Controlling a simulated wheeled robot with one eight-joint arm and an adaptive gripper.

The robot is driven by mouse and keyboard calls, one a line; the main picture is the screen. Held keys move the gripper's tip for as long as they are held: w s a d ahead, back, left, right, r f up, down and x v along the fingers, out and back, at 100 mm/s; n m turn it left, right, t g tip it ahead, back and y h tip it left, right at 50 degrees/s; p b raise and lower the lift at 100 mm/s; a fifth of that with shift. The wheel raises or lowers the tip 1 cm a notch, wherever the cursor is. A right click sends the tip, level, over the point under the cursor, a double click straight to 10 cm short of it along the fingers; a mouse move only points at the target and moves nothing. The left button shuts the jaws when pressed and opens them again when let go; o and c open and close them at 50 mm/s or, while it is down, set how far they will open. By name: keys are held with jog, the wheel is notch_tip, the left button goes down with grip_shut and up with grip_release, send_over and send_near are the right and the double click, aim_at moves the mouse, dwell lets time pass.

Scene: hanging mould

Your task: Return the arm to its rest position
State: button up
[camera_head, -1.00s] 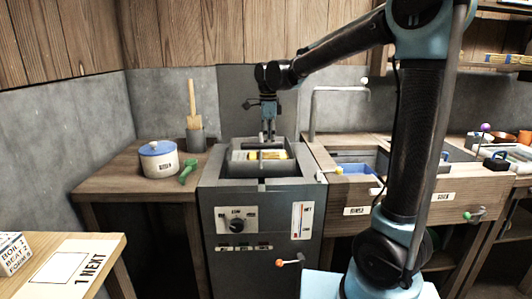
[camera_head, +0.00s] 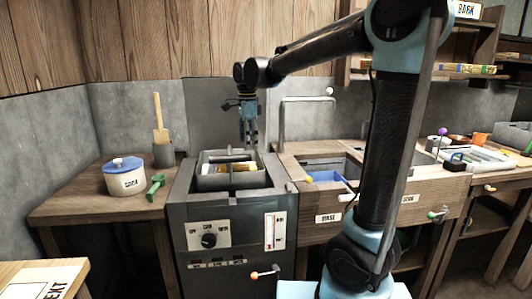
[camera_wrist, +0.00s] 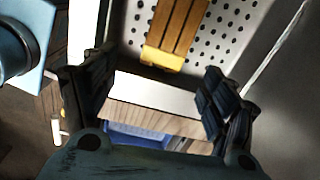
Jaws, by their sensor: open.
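My gripper (camera_head: 249,138) hangs fingers down above the grey vat machine (camera_head: 205,235) in the head view. In the wrist view its two dark fingers (camera_wrist: 158,105) stand wide apart with nothing between them. Below them, a yellow-brown slatted piece (camera_wrist: 178,32) lies over a pale perforated surface in the vat. That piece also shows small and yellow inside the vat (camera_head: 205,168) in the head view. My arm reaches from the right across to the vat.
Left of the vat, a wooden table holds a white pot with blue lid (camera_head: 125,178), a green tool (camera_head: 155,184) and a grey holder (camera_head: 163,154). Right are a sink with a blue basin (camera_head: 327,180) and a faucet (camera_head: 308,98). Shelves (camera_head: 440,70) stand at upper right.

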jog(key=s+d+f+n, duration=0.2)
jog(key=s+d, duration=0.1)
jog(key=d, duration=0.5)
jog(key=s+d+f+n, duration=0.1)
jog(key=s+d+n, duration=0.2)
jog(key=d, duration=0.6)
jog(key=s+d+f+n+t, duration=0.1)
jog(key=s+d+f+n, duration=0.1)
jog(key=d, duration=0.7)
jog(key=shift+s+f+n, duration=0.15)
jog(key=shift+s+n, duration=0.1)
jog(key=shift+s, duration=0.35)
jog(key=shift+s+f+n, duration=0.15)
jog(key=shift+s+n, duration=0.1)
jog(key=shift+s, duration=0.3)
jog(key=s+d+f+n, duration=0.3)
jog(key=s+f, duration=0.3)
jog(key=f, duration=0.1)
jog(key=s+d+f+n+t, duration=0.1)
jog(key=s+d+f+n, duration=0.2)
jog(key=s+f, duration=0.3)
jog(key=shift+s+f, duration=0.2)
jog(key=shift+f, duration=0.6)
jog(key=shift+w+f, duration=0.2)
jog(key=shift+w, duration=0.25)
